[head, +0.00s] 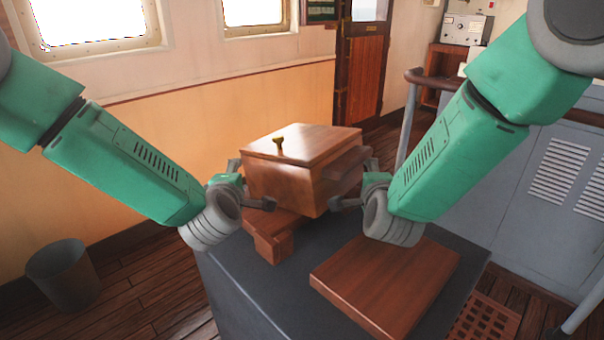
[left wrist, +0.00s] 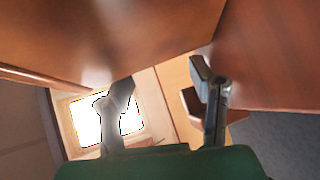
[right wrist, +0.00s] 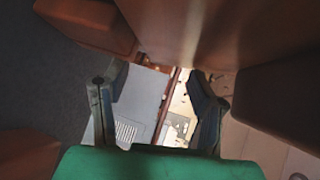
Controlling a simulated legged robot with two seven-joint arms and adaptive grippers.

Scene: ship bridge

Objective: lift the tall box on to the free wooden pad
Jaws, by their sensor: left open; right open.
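The tall box (head: 285,180) is brown wood with a brass knob on its lid. It stands upright above a wooden support (head: 272,243) at the far part of the dark table; whether it rests on it is hard to tell. A wooden ledge (head: 345,170) juts from its right side. The free wooden pad (head: 385,285) lies bare at the near right. My left gripper (head: 246,187) is open at the box's left side. My right gripper (head: 356,184) is open at its right side. Both wrist views show spread fingers close to wooden surfaces; contact is unclear.
The dark table top (head: 265,295) is clear left of the pad. A grey bin (head: 63,275) stands on the floor at left. A handrail (head: 440,78) and grey louvred cabinet (head: 540,170) stand at right. A wall with windows is behind.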

